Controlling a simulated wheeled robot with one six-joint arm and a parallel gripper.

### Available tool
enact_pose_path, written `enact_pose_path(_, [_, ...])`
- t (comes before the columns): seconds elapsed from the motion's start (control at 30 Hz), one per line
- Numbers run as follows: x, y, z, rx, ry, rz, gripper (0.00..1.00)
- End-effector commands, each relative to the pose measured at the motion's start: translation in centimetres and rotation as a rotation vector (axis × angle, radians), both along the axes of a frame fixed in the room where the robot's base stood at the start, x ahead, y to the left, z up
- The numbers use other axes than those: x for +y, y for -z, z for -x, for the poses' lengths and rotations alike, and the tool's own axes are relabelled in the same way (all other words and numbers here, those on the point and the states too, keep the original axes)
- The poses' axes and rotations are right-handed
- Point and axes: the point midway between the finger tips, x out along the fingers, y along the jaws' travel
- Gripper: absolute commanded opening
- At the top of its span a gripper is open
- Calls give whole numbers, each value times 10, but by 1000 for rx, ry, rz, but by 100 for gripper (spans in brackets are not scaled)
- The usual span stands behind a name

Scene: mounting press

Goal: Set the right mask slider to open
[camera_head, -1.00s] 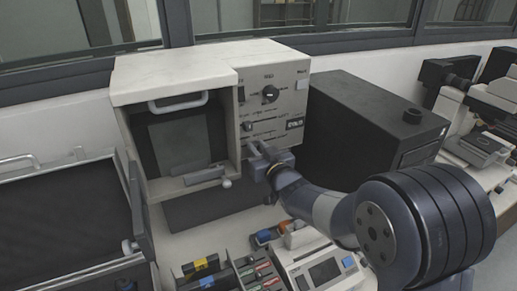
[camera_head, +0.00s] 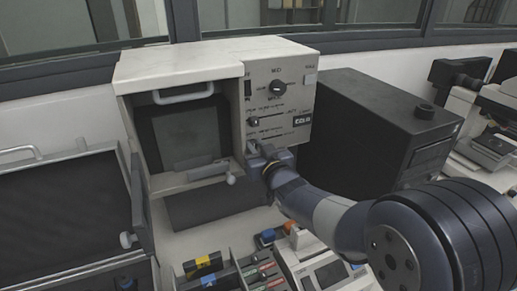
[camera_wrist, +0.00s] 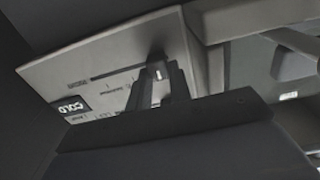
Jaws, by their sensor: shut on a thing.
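The mounting press is a cream cabinet with a control panel (camera_head: 291,92) at its right front. My gripper (camera_head: 256,149) is at the panel's lower left corner, at the left end of the lower slot. In the wrist view, my gripper (camera_wrist: 158,82) is shut on a small slider knob (camera_wrist: 157,72), with one finger on each side, at one end of a dark slot (camera_wrist: 117,73). In the head view my gripper hides that knob. The upper slider knob (camera_head: 254,121) also sits near the left end of its slot. Slider labels are too blurred to read fully.
The cabinet's open bay (camera_head: 187,132) lies left of my gripper. A black box (camera_head: 375,125) stands close on the right. Small devices (camera_head: 318,268) sit below my arm.

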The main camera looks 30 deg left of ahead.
Motion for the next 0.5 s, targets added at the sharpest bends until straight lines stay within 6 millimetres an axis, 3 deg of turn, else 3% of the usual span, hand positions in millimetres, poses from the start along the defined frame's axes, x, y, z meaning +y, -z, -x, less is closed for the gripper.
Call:
enact_pose_path(0.03, [2,0,2,-1,-5,1,0])
enact_pose_path(0.07, [2,0,2,0,-5,1,22])
enact_pose_path(0.1, [2,0,2,0,-6,1,25])
enact_pose_path(0.3, [2,0,2,0,-4,1,42])
enact_pose_path(0.5, [1,0,2,0,-4,1,42])
